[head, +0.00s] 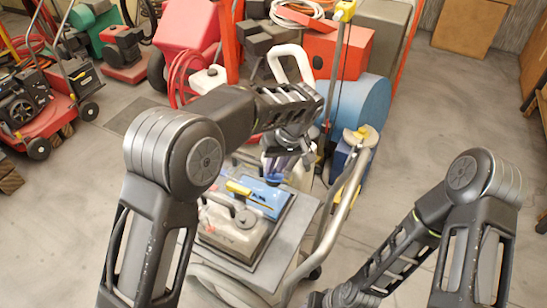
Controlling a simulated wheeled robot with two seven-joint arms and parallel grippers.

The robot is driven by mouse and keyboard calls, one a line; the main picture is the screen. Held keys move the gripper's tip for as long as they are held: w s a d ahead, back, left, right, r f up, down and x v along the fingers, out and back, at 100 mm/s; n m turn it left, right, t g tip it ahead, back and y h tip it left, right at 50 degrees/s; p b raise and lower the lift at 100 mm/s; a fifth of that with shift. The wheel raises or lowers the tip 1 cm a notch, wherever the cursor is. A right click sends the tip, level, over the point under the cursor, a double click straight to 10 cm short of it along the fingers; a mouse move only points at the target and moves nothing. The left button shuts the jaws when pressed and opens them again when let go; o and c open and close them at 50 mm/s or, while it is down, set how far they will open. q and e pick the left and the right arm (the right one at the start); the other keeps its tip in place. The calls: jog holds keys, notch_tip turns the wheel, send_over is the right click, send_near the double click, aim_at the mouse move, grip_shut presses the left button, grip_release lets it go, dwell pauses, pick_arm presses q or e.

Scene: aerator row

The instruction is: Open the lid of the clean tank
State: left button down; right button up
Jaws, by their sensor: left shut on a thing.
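A wheeled machine stands in front of me with a grey deck (292,235), a bluish panel (262,196) and a greyish tank-like housing (232,232) with a yellow latch or grip (238,188). My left arm reaches over it from the left. My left gripper (282,160) points down at the machine's back part, beside a translucent blue piece (274,176). It is shut on a part there, seemingly the clean tank's lid; the fingertips are mostly hidden. My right gripper (340,297) is low at the bottom edge, apart from the tank, its fingers unclear.
A curved metal handle (338,205) rises along the machine's right side. Behind stand a blue drum (362,103), red equipment (338,52) and a white bent pipe (290,62). Carts stand at left. Floor (440,110) at right is clear.

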pick_arm(q)
jog(key=g+p, duration=0.1)
jog(key=w+r+p, duration=0.1)
jog(key=p, duration=0.1)
jog(key=shift+w+d+g+y, duration=0.1)
jog(key=shift+d+g+y, duration=0.1)
jog(key=shift+g+y, duration=0.2)
jog(key=shift+w+d+f+g+p, duration=0.1)
jog(key=shift+g+p, duration=0.2)
jog(key=shift+p, duration=0.2)
